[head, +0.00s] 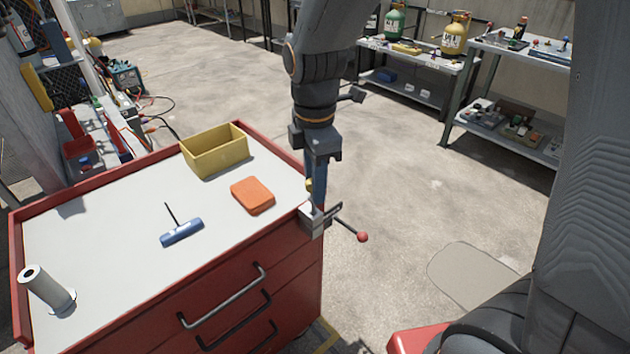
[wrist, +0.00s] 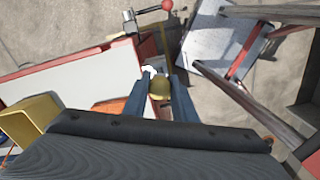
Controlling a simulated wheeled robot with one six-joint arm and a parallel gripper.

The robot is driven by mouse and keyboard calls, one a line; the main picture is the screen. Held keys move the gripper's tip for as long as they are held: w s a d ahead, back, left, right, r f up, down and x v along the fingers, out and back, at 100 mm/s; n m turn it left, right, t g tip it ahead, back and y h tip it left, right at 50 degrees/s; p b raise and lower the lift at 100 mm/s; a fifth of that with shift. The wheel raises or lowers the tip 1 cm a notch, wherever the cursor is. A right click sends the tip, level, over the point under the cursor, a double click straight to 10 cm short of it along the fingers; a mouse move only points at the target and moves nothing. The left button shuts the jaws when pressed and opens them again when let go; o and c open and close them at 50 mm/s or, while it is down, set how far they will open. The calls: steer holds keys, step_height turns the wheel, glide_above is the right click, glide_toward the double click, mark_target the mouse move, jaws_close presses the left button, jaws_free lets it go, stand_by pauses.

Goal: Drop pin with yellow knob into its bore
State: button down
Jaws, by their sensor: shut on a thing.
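My gripper (head: 316,188) points down beside the right corner of the red cart and is shut on the pin's yellow knob (wrist: 159,86). In the head view a little of the knob (head: 309,184) shows at the finger's left side. The pin's shaft is not clearly seen. A grey metal fixture (head: 313,220) with a red-balled lever sits at the cart corner just below my gripper. It also shows at the top of the wrist view (wrist: 129,20). I cannot make out the bore or whether the pin is in it.
The cart top (head: 110,225) holds a yellow bin (head: 214,152), an orange block (head: 252,195), a blue T-handled tool (head: 181,233) and a pale cylinder (head: 48,290). The lever's red ball (head: 362,237) sticks out right of the cart. Floor beyond is clear up to the shelves (head: 510,135).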

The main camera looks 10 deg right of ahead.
steer(key=shift+f+b, duration=0.75)
steer(key=shift+f, duration=0.85)
steer(key=c, duration=1.4)
jaws_free()
steer(key=shift+r, duration=0.15)
step_height(320, 180, up, 8)
steer(key=shift+f, duration=0.25)
steer(key=shift+s+d+f+m, duration=1.35)
steer(key=shift+d+m, duration=0.7)
steer(key=shift+m, duration=1.4)
steer(key=shift+s+d+f+m, duration=1.35)
steer(key=shift+d+m, duration=0.7)
steer(key=shift+m, duration=1.35)
steer(key=shift+s+d+f+m, duration=1.35)
steer(key=shift+d+m, duration=0.7)
steer(key=shift+m, duration=1.4)
